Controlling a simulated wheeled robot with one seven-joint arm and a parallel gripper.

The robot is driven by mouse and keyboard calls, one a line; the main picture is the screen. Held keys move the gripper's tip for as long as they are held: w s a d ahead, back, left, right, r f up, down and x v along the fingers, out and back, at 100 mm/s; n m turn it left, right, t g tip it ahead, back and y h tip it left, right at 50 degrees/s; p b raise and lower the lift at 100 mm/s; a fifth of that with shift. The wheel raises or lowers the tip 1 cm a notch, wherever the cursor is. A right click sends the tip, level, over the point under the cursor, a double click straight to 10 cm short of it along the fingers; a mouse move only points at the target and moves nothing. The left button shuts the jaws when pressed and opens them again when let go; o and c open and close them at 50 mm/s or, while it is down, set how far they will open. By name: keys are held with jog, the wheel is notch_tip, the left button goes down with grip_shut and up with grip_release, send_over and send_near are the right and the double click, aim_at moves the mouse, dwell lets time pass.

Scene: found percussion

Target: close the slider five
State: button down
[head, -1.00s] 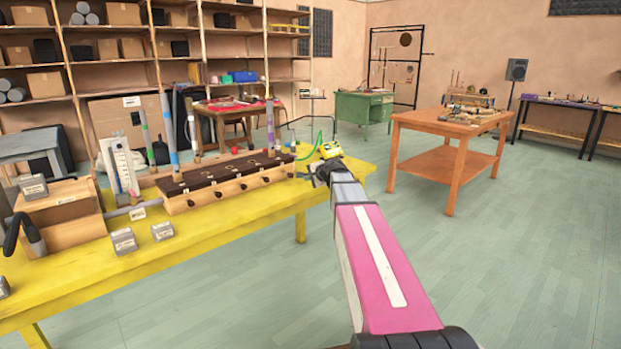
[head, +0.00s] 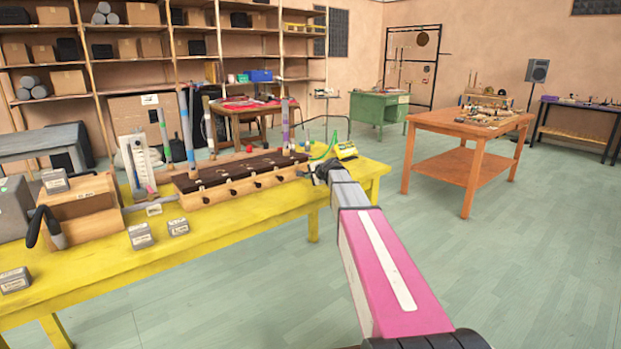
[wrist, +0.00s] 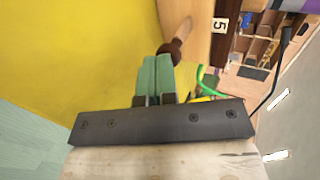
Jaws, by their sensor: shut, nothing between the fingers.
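The long wooden slider box (head: 225,191) with a dark top stands on the yellow table, with several black knobs along its front. In the wrist view a label "5" (wrist: 219,25) marks its near end. The knob of slider five (wrist: 181,42), dark brown on a pale wooden stem (wrist: 174,12), sticks out from the box over the table. My gripper (wrist: 157,60) is shut and empty, its green fingertips right beside the knob's end. I cannot tell whether they touch. In the head view my gripper (head: 318,168) is at the box's right end and hides slider five there.
The yellow table (head: 100,275) also holds grey labelled blocks (head: 141,236), an open wooden box (head: 82,207) and upright tubes (head: 186,130) at the left and back.

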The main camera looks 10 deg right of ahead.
jog(key=w+a, duration=0.1)
jog(key=w, duration=0.2)
jog(key=shift+w+a, duration=0.15)
jog(key=shift+a, duration=0.25)
